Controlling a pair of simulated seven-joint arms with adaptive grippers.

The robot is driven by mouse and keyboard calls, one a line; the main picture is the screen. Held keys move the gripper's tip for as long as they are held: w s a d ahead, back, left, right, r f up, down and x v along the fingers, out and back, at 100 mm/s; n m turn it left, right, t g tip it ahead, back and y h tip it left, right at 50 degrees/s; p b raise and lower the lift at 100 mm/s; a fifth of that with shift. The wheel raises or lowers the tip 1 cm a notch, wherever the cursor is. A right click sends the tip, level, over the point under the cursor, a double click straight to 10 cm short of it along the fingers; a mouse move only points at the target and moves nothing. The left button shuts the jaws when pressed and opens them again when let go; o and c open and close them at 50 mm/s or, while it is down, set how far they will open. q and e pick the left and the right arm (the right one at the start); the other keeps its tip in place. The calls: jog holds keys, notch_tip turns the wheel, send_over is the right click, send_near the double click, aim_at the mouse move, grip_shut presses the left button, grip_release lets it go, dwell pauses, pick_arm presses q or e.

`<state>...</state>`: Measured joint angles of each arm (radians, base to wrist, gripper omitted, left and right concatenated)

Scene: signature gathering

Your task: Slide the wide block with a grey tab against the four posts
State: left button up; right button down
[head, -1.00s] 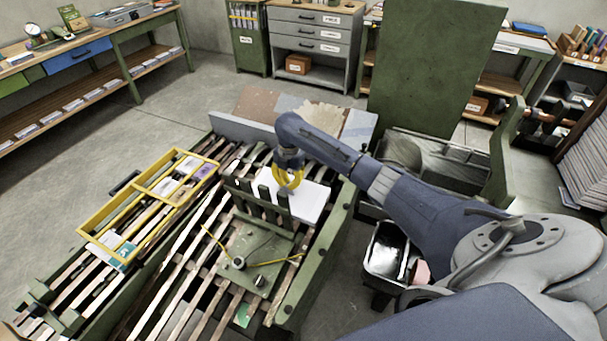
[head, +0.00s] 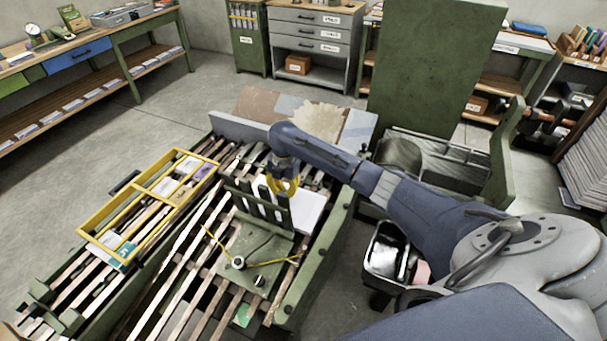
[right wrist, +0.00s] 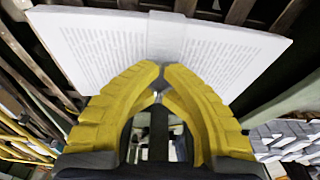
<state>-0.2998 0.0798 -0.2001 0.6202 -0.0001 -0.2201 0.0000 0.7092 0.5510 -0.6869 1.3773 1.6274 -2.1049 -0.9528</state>
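My right gripper (head: 286,187) has yellow fingers and is low over the block, close to the posts. In the right wrist view its fingertips (right wrist: 161,76) are together at the tab and block edge, with nothing visible between them. Whether they touch the block is unclear. My left gripper is out of view.
The posts stand on a green plate (head: 240,257) with knobs and yellow cords, over a slatted bench. A yellow divided frame (head: 130,203) with papers lies left. A black bin (head: 385,255) stands right. A tall green panel (head: 428,70) rises behind my right arm.

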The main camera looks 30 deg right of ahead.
jog(key=shift+s+a+f, duration=0.3)
jog(key=shift+s+f, duration=0.05)
jog(key=shift+s, duration=0.05)
jog(key=shift+w+d+r, duration=0.2)
jog(key=shift+w+d, duration=0.25)
jog(key=shift+d, duration=0.3)
jog(key=shift+d+r, duration=0.1)
jog(key=shift+r, duration=0.15)
notch_tip(320, 180, up, 7)
jog(key=a, duration=0.1)
jog(key=shift+s+a, duration=0.15)
jog(key=shift+a, duration=0.05)
dwell(0.5)
